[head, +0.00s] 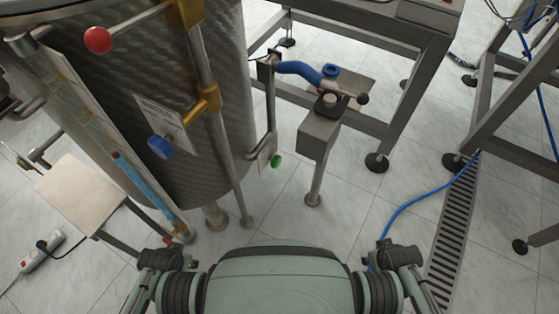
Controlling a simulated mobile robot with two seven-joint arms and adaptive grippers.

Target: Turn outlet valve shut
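The outlet valve is not marked by any label I can read. A valve with a short dark lever ending in a black ball (362,98) sits on a grey metal stand (318,135), right of the steel tank (225,100). A blue hose (298,68) curves from the tank side to this valve. A green knob (276,160) sits low on the tank's right side. The dark end of my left arm (166,260) and that of my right arm (402,258) are low in the view, well apart from the valve. Their fingers cannot be made out.
The tank front carries a red ball knob (98,39), a blue knob (160,146) and a brass fitting (208,101). A small table (80,195) stands at left. A blue cable (410,204) and a floor drain grate (452,225) lie at right. Tiled floor before the stand is clear.

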